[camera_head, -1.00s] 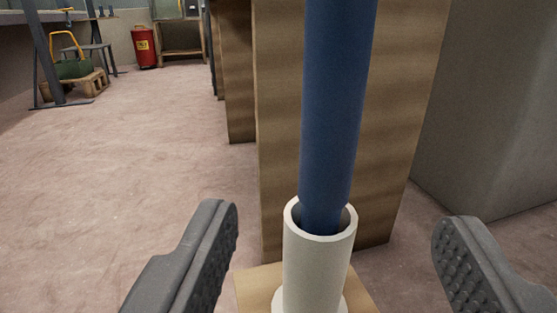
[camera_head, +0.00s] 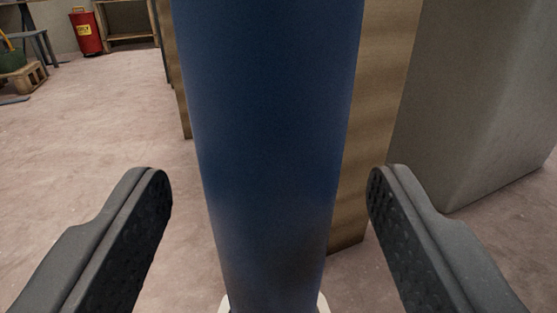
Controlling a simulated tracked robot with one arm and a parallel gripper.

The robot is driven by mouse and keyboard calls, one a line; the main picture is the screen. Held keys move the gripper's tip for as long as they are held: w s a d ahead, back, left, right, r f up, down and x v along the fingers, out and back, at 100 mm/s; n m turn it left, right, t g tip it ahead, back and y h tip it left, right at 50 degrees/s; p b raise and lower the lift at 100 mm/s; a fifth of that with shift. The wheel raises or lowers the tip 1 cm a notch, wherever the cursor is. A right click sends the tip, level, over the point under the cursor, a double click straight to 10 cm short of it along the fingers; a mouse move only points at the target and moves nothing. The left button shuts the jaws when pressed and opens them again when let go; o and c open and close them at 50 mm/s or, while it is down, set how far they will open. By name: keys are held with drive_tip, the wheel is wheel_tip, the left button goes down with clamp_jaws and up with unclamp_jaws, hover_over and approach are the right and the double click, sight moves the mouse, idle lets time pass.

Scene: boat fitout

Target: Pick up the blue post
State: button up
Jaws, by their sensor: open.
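The blue post (camera_head: 270,150) stands upright in the middle of the view and runs past the top edge. Its lower end goes down into a white tube holder (camera_head: 323,304), of which only bits of the rim show at the bottom edge. My gripper (camera_head: 270,185) is open, with one dark finger to the left of the post and one to the right. Gaps show between the post and both fingers in the picture. The post's top end is out of view.
A wooden panel (camera_head: 375,120) stands close behind the post, with a grey block (camera_head: 480,100) to its right. Open floor (camera_head: 90,130) lies to the left. A red bin (camera_head: 86,32), a shelf (camera_head: 128,25) and a wooden crate (camera_head: 25,78) are at the far left.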

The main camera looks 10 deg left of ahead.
drive_tip(key=shift+x, duration=1.25)
clamp_jaws()
drive_tip(key=shift+r, duration=0.15)
wheel_tip(320, 180, up, 18)
drive_tip(key=p, duration=0.4)
